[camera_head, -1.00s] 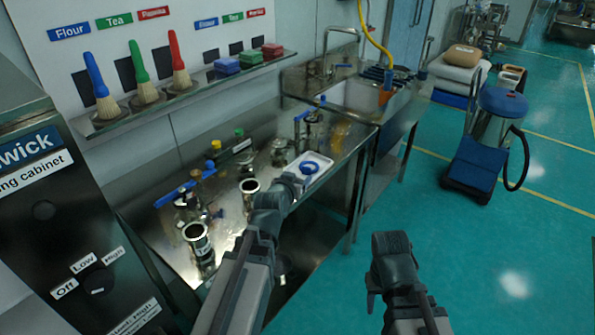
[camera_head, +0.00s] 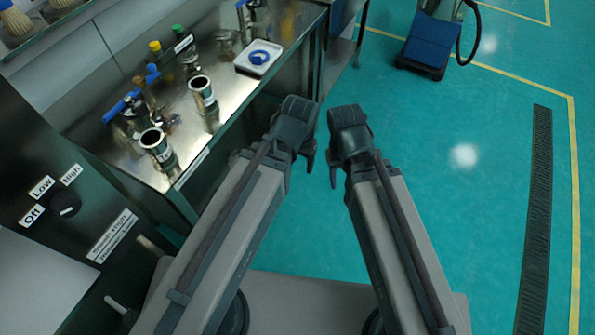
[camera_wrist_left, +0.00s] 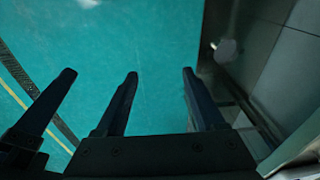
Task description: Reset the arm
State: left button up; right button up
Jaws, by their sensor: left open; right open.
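My left gripper (camera_head: 304,142) is at the middle of the head view, over the floor just right of the metal bench (camera_head: 195,152), apart from it. My right gripper (camera_head: 336,150) is close beside it on the right, over open floor. The two arms reach forward side by side, with a small gap between the grippers. In the left wrist view, the left gripper (camera_wrist_left: 160,76) has its fingers spread with only floor between them. No object shows in either gripper. The right gripper's fingertips are partly hidden in the head view.
Two steel cups (camera_head: 203,95) (camera_head: 157,147) stand near the bench's front edge. A dark cabinet (camera_head: 60,180) with a knob stands at left.

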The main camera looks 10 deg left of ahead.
pick_arm(q)
jog(key=s, duration=0.2)
jog(key=s+g+y, duration=0.1)
jog(key=shift+s+d+g, duration=0.2)
jog(key=shift+s+g, duration=0.1)
jog(key=shift+s, duration=0.1)
notch_tip(320, 180, up, 5)
jog(key=p, duration=0.5)
jog(key=shift+r, duration=0.1)
jog(key=shift+f, duration=0.25)
jog(key=shift+c, duration=0.2)
